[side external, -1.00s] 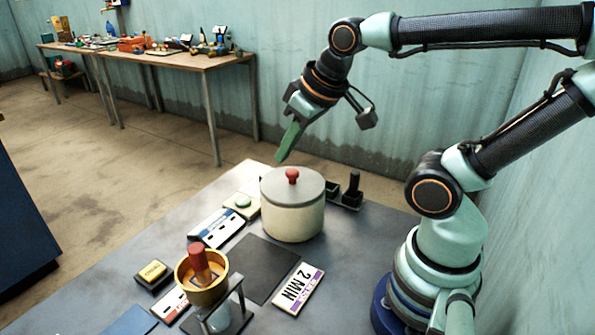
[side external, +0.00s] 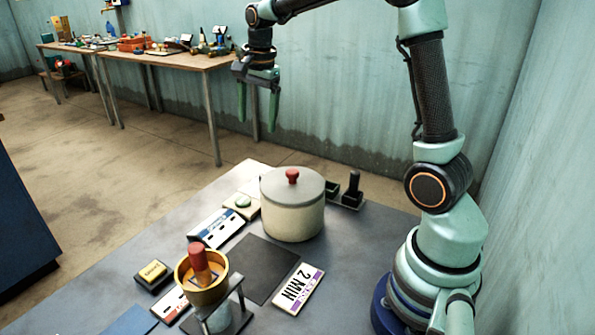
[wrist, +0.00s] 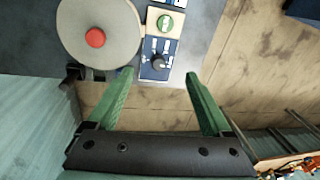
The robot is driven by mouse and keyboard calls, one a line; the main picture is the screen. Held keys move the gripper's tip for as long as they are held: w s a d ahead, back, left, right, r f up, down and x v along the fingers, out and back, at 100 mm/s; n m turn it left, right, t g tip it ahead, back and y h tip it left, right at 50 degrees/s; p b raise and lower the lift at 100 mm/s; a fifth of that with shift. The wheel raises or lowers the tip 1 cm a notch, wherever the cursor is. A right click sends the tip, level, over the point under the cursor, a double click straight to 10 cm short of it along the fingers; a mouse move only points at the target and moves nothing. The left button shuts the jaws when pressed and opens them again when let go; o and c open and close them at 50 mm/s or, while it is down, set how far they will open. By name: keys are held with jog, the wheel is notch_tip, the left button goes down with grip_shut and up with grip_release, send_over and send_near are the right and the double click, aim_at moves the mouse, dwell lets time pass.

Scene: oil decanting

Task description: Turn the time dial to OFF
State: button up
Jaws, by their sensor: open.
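The time dial appears to be the black knob (wrist: 157,61) on a blue panel with white markings in the wrist view, too small to read. It lies near the table edge, below a green button. The side view does not show it; the pot seems to hide it. My gripper (side external: 258,112) hangs with fingers down, high above and beyond the table's far edge. Its green fingers are apart and empty. In the wrist view, the fingertips of my gripper (wrist: 159,73) appear on either side of the dial's panel, well above it.
A lidded pot (side external: 291,212) with a red knob stands beside the dial. A black upright handle (side external: 352,187) is behind it. The green button (side external: 243,201), a "2 MIN" card (side external: 298,289) and a brass cup (side external: 201,285) are also on the table. Air around my gripper is clear.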

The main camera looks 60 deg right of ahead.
jog(key=w+d+f+m+g, duration=0.2)
jog(key=w+d+f+m, duration=0.2)
jog(key=d+f+m, duration=0.35)
jog(key=shift+m, duration=0.25)
notch_tip(320, 180, down, 13)
jog(key=shift+w+r, duration=0.1)
grip_shut()
